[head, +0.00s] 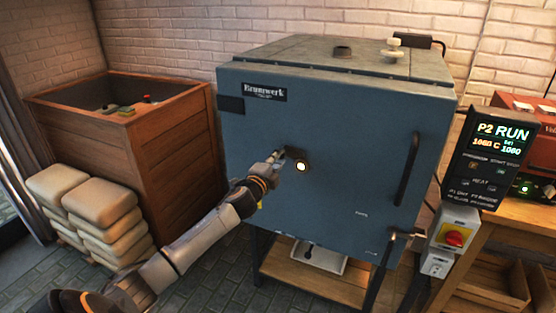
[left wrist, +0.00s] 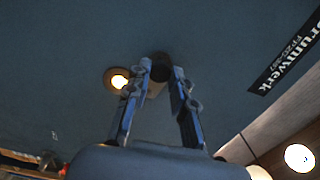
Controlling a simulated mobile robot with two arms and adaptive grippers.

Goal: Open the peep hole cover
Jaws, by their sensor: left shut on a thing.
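The glow also shows in the left wrist view (left wrist: 118,82), left of my fingers. My left gripper (head: 281,158) is at the door just left of the hole. In the left wrist view my left gripper (left wrist: 162,70) has its two fingers on either side of a dark, round peep hole cover (left wrist: 158,61), shut on it. The cover sits beside the hole, leaving the glow uncovered. The fingers partly hide the cover. My right gripper is not seen.
A control panel (head: 492,157) reading "P2 RUN" and a red switch (head: 455,237) are at the right. A vertical door handle (head: 407,168) juts out. A wooden crate (head: 170,150) and stacked sacks (head: 100,205) stand at the left.

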